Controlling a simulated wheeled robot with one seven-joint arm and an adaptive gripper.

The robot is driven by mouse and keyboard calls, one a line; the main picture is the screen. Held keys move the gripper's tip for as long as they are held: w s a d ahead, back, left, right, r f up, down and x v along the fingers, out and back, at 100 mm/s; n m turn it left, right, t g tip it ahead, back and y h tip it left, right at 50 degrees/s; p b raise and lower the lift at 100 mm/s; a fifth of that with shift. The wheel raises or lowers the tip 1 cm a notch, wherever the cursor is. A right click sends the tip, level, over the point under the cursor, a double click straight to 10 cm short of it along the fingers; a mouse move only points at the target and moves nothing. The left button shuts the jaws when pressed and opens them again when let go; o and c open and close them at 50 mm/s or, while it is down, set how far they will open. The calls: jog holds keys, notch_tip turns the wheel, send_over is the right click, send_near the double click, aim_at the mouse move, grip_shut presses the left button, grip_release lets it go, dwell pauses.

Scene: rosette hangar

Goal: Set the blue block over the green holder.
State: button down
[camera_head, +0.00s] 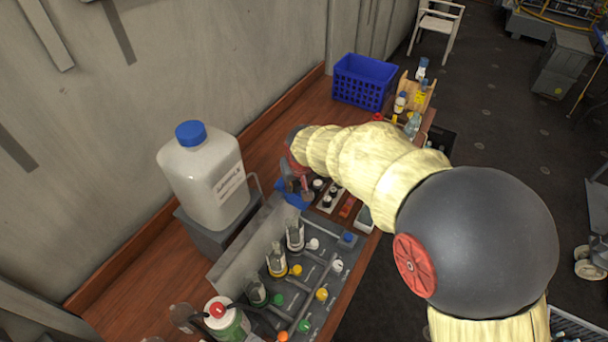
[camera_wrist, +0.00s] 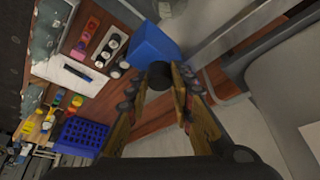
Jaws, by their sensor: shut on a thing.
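The blue block (camera_head: 291,197) is at my gripper (camera_head: 296,187), just beyond the upper end of the grey panel. In the wrist view the blue block (camera_wrist: 153,46) lies just past my fingertips. A dark round knob (camera_wrist: 159,74) sits between the fingers of my gripper (camera_wrist: 162,82); it appears to belong to the block, though the join is unclear. I cannot tell whether the block touches anything below. The green holder is not clear; a flask with a green ring (camera_head: 257,292) stands on the grey panel, nearer the camera than the block.
The grey panel (camera_head: 330,255) carries several flasks and coloured knobs. A large white jug (camera_head: 205,180) stands on a grey box left of it. A rack with dark caps (camera_head: 329,197) lies right of my gripper. A blue basket (camera_head: 363,82) is at the back.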

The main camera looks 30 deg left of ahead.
jog(key=s+a+b, duration=0.2)
jog(key=s+b, duration=0.6)
jog(key=s, duration=1.9)
jog(key=shift+s+a, duration=0.2)
jog(key=shift+s, duration=0.05)
jog(key=c, duration=2)
grip_release()
jog(key=shift+o, duration=1.2)
jog(key=shift+s, duration=0.25)
jog(key=shift+o, duration=1.1)
jog(key=shift+w, duration=0.1)
jog(key=v, duration=1.2)
